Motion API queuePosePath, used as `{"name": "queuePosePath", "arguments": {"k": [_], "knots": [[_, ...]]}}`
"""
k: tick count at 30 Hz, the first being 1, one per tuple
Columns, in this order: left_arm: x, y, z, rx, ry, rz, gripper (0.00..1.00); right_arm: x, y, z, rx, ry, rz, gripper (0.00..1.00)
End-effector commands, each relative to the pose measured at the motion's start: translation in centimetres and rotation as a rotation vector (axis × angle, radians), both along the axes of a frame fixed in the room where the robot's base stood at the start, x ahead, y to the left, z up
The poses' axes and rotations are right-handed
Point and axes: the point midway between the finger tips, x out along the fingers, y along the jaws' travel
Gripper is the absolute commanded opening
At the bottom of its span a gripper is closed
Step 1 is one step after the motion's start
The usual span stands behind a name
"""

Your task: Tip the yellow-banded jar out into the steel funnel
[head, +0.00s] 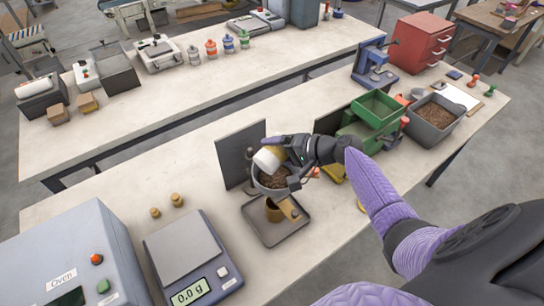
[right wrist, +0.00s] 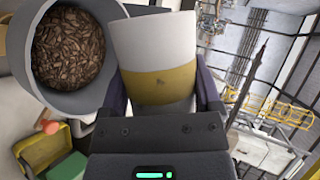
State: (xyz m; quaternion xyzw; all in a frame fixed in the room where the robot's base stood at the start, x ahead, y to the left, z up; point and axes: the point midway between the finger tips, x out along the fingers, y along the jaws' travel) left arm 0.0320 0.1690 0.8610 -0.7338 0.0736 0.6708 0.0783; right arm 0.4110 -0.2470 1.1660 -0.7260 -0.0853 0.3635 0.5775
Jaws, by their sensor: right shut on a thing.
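The yellow-banded jar (head: 267,159) is white and lies tilted in my right gripper (head: 284,152), over the steel funnel (head: 257,185). In the right wrist view the fingers of my right gripper (right wrist: 160,92) are shut on the jar (right wrist: 150,45), around its yellow band. The steel funnel (right wrist: 30,72) is beside the jar there and holds brown pellets (right wrist: 68,50). I cannot see into the jar's mouth, nor tell whether anything is flowing from it. My left gripper is out of view.
Under the funnel stands a tray (head: 290,228) with a brass-coloured cup (head: 273,211). A dark upright panel (head: 236,155) is behind it. A scale (head: 185,255) reading 0.0 g is left.

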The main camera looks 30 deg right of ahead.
Motion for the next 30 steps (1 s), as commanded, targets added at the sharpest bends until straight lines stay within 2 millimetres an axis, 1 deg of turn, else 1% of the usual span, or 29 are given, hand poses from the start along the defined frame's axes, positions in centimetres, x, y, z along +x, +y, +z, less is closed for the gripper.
{"name": "queuePosePath", "arguments": {"k": [1, 3, 7, 9, 11, 15, 20, 24, 27, 30], "knots": [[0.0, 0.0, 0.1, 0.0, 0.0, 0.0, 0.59, -0.2, 0.4, 0.2, -0.094, -0.029, 0.012, 0.0], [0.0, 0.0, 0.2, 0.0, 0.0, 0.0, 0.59, -0.5, 1.3, 0.5, -0.205, -0.069, 0.03, 0.0], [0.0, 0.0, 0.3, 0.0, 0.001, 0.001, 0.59, -1.5, 3.2, 0.7, -0.338, -0.126, 0.074, 0.0], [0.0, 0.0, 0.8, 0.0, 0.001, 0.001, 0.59, -1.9, 3.9, 0.9, -0.385, -0.147, 0.089, 0.0], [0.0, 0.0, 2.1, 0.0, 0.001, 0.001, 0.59, -2.1, 4.3, 1.4, -0.433, -0.167, 0.09, 0.0], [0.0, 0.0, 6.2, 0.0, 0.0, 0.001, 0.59, -2.5, 5.4, 2.3, -0.627, -0.241, 0.086, 0.0], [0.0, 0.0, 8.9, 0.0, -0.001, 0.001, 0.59, -3.1, 7.0, 1.8, -0.872, -0.333, 0.081, 0.0], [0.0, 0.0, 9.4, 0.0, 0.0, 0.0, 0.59, -3.7, 8.2, 1.0, -1.032, -0.392, 0.08, 0.0], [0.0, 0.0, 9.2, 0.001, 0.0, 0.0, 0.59, -3.8, 8.5, 0.7, -1.092, -0.417, 0.079, 0.0], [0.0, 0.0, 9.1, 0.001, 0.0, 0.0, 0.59, -3.9, 8.6, 0.6, -1.114, -0.425, 0.08, 0.0]]}}
